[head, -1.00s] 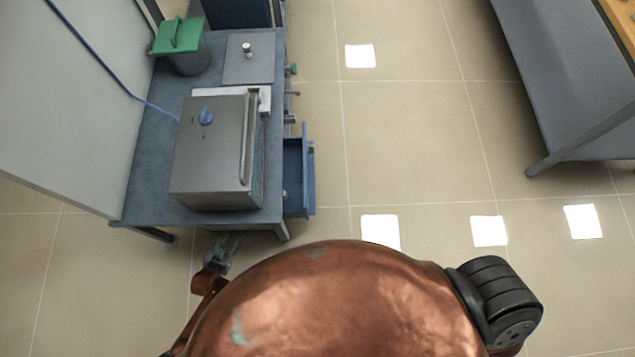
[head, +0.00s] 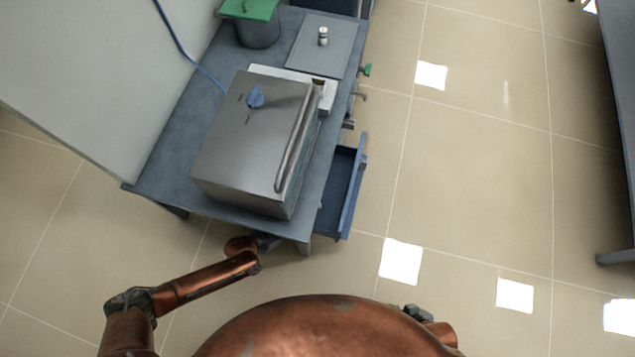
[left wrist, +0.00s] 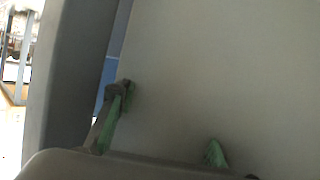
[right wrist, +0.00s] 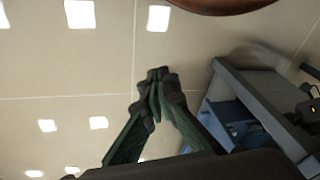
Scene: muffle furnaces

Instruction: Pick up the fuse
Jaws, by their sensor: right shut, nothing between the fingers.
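I cannot make out a fuse for certain in any view. A small silver cylinder (head: 323,36) stands upright on a grey plate at the back of the bench; I cannot tell whether it is the fuse. A blue drawer (head: 352,200) stands open on the bench's right side; its inside is mostly shaded. My left gripper (head: 268,242) is at the bench's front edge, partly hidden; in the left wrist view its green fingertips (left wrist: 165,130) are apart before a plain grey surface, with nothing seen between. My right gripper (right wrist: 157,85) is shut and empty above the floor, left of the bench in its view.
A grey furnace (head: 250,145) with a blue knob fills the bench (head: 170,170) front. A green-lidded pot (head: 258,30) stands behind it. A blue cable hangs along the wall panel (head: 90,80). Another table (head: 620,130) is at the right edge. The floor between is clear.

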